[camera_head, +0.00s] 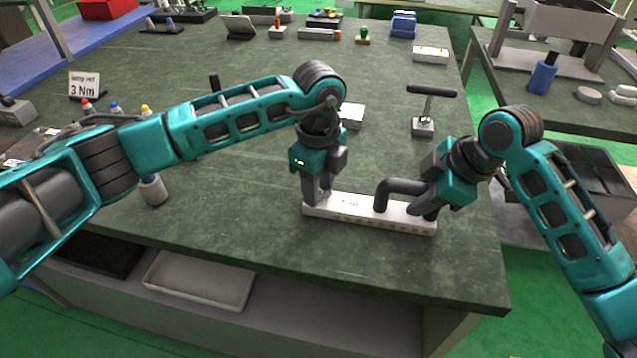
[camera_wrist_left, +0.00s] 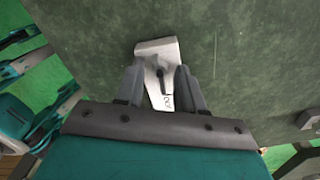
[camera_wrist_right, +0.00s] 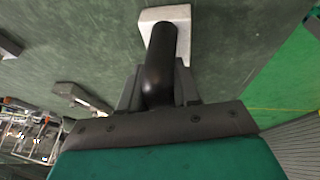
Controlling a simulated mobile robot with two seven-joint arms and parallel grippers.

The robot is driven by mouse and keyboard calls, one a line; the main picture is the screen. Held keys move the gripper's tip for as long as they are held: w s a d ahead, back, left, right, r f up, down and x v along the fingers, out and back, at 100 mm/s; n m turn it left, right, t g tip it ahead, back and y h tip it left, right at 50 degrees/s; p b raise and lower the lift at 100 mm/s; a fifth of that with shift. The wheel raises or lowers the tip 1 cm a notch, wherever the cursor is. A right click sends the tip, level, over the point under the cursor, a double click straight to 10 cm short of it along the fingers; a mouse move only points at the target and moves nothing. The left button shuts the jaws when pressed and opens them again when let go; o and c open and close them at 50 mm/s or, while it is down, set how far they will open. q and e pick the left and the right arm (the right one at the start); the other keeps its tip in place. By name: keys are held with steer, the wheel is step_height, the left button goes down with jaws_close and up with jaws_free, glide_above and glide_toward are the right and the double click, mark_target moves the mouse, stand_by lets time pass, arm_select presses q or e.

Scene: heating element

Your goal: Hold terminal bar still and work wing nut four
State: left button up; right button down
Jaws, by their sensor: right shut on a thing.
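The terminal bar (camera_head: 350,209) is a long white block with small yellow marks on its front edge, lying near the table's front right. My left gripper (camera_head: 318,198) is at its left end; in the left wrist view its fingers (camera_wrist_left: 160,82) stand either side of the bar (camera_wrist_left: 153,48), with a small dark part between them. Any finger gap is unclear. My right gripper (camera_head: 425,208) is shut on a black bent tube (camera_head: 400,186) whose other end comes down onto the bar. The right wrist view shows the tube (camera_wrist_right: 160,70) between the fingers. No wing nut is distinguishable.
A black T-handled tool (camera_head: 431,91) stands in a small block (camera_head: 423,128) behind the bar. A white block (camera_head: 351,115) lies behind my left gripper. A bottle (camera_head: 153,190) stands under my left arm. The table's front edge is close; the green top (camera_head: 240,220) left of the bar is clear.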

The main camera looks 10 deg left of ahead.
arm_select(q)
jaws_close()
